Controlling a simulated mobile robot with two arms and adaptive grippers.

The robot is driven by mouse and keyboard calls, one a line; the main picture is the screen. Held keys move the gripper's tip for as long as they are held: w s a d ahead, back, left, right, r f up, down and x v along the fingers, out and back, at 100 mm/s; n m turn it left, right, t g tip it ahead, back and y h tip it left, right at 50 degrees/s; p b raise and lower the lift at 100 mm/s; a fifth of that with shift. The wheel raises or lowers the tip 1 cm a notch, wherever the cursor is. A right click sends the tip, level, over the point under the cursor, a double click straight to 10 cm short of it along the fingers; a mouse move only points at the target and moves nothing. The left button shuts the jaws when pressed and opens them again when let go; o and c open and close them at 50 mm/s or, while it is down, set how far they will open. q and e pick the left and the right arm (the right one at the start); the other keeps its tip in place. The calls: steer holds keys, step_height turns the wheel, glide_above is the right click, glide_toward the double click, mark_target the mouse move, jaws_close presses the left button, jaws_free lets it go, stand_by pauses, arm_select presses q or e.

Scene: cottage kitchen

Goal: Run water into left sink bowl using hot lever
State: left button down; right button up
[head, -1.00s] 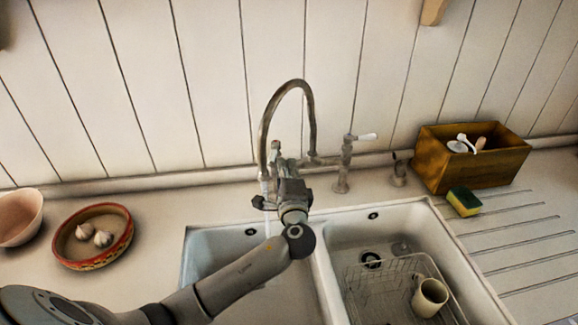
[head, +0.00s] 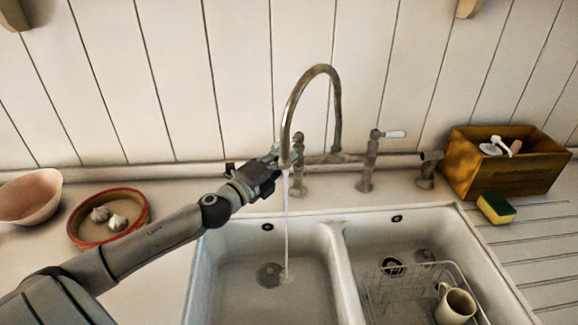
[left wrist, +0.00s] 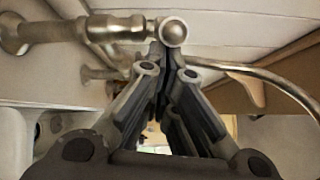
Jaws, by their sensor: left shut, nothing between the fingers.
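The curved metal tap (head: 336,100) stands behind the sink. A thin stream of water (head: 287,225) falls from its spout into the left sink bowl (head: 235,240), near the drain. My left gripper (head: 275,158) is shut and empty, beside the spout end at the tap's left side. In the left wrist view its closed fingers (left wrist: 166,62) point at a round metal knob (left wrist: 173,33) on the tap; I cannot tell whether they touch. The hot lever is not clearly seen, with the gripper in front of the left post (head: 299,180). The right lever (head: 394,134) has a white handle pointing right.
The right bowl (head: 400,225) holds a wire rack (head: 405,300) with a mug (head: 455,305). A wooden box (head: 510,175) and sponge (head: 496,207) are at the right. A garlic dish (head: 85,237) and pink bowl (head: 30,197) stand at the left. The wall is close behind the tap.

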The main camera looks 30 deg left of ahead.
mark_target(274, 149)
arm_select(q)
steer(key=shift+w+a+m+g+h+b, duration=0.2)
steer(key=shift+a+m+g+h+b, duration=0.1)
steer(key=shift+a+m+h+b, duration=0.65)
steer(key=shift+w+a+m+g+h+b, duration=0.15)
steer(key=shift+a+m+g+h+b, duration=0.3)
steer(key=shift+a+h+b, duration=0.75)
steer(key=shift+a+h, duration=0.2)
steer(key=shift+h, duration=0.05)
steer(key=shift+f, duration=0.1)
